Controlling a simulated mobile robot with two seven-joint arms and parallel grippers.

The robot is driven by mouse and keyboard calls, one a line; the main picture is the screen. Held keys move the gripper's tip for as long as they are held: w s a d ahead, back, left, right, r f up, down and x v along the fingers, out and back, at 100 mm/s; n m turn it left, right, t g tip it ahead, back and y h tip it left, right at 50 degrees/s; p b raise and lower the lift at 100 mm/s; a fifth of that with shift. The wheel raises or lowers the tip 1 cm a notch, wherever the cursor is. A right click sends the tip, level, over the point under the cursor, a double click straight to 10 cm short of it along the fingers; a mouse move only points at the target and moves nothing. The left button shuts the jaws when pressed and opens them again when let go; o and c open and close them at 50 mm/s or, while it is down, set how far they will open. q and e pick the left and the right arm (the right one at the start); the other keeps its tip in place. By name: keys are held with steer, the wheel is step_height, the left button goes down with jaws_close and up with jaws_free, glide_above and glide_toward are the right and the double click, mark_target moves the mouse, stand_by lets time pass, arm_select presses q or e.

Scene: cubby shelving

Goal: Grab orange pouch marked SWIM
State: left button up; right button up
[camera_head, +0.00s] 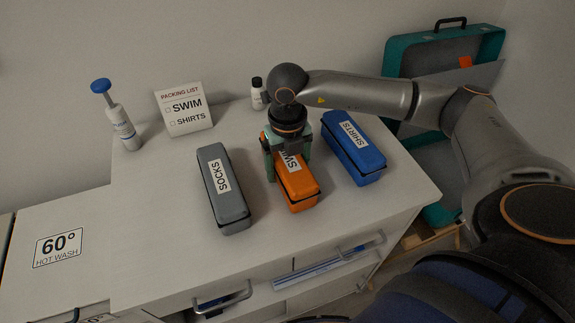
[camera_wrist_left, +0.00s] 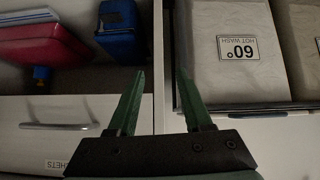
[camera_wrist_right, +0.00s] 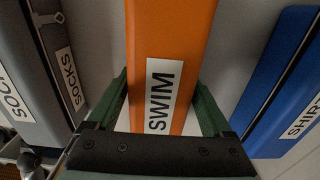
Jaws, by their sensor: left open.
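The orange pouch (camera_head: 300,193) marked SWIM lies on the white counter top, between the other two pouches. It fills the middle of the right wrist view (camera_wrist_right: 170,40), with its SWIM label facing the camera. My right gripper (camera_head: 286,165) is over the pouch's far part, pointing down. Its fingers (camera_wrist_right: 162,100) are on either side of the pouch, close to its sides. I cannot tell whether they press on it. My left gripper (camera_wrist_left: 159,75) is open and empty, in front of drawers. It does not show in the head view.
A grey SOCKS pouch (camera_head: 234,208) lies left of the orange one, a blue SHIRTS pouch (camera_head: 368,162) right. Behind stand a pump bottle (camera_head: 122,128), a packing list sign (camera_head: 183,122) and a small bottle (camera_head: 257,97). A teal suitcase (camera_head: 405,52) stands open at right. An open drawer (camera_wrist_left: 80,110) is below.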

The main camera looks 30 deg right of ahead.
steer(key=c, duration=1.2)
steer(key=shift+r, duration=0.2)
